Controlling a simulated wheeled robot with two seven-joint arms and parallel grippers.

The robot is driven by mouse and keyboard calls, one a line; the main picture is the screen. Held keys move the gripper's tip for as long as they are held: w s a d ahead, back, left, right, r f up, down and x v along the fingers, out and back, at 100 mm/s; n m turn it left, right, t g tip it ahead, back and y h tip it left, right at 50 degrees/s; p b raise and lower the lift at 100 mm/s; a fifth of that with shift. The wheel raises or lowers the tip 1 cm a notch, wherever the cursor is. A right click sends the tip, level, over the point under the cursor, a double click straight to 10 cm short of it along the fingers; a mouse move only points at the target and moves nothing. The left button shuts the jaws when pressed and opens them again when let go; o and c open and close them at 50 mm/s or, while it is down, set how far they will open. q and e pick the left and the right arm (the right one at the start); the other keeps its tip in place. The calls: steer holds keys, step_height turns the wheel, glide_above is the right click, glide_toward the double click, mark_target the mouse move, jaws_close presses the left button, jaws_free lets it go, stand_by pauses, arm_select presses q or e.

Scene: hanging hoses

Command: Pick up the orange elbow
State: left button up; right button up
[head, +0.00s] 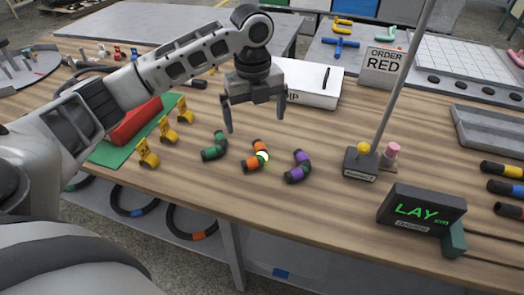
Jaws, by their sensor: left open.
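The orange elbow (252,163) is a short bent tube with black ends, lying on the wooden table between a green elbow (213,149) on its left and a purple elbow (297,170) on its right. A pale round spot shows on its right side. My left gripper (254,128) is open and empty, fingers pointing down. In the picture it is just above the orange elbow, apart from it. My right gripper is not in view.
Yellow clips (167,130) stand near a green mat (108,152) at left. A white box (310,84) lies behind the gripper. The table's front edge is close to the elbows.

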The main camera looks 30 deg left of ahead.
arm_select(q)
glide_above(256, 158)
step_height(256, 158, down, 7)
steer(key=shift+f, duration=2.85)
steer(key=c, duration=1.1)
